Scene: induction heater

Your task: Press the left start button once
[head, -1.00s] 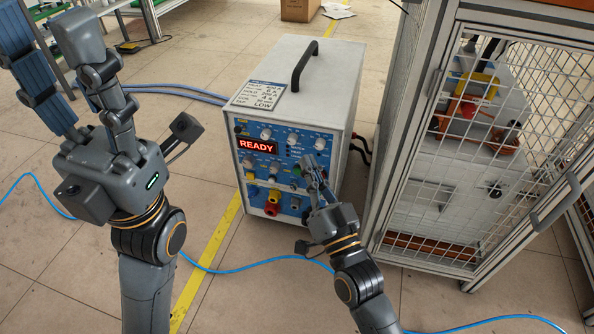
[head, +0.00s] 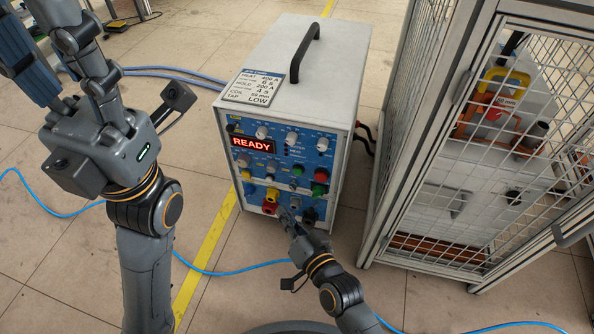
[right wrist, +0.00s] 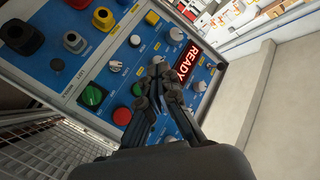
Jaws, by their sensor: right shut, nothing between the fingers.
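The induction heater (head: 285,75) is a white box with a black handle and a blue front panel (head: 262,172) whose red display (head: 253,145) reads READY. On the panel are a red button (head: 321,175), a large green one (head: 319,190) below it and a small green one (head: 297,170) to their left. The right wrist view shows the large green button (right wrist: 92,96), the red one (right wrist: 121,116) and the small green one (right wrist: 137,89). I cannot tell which is the left start button. My right gripper (head: 285,216) is shut and empty before the lower panel. My left gripper (head: 55,50) is open, fingers apart, at upper left.
Yellow, red and dark sockets line the panel's lower part. A mesh cage (head: 470,150) with an aluminium frame stands close to the right of the heater. A blue cable (head: 225,272) crosses the floor in front. Open floor lies between my arms.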

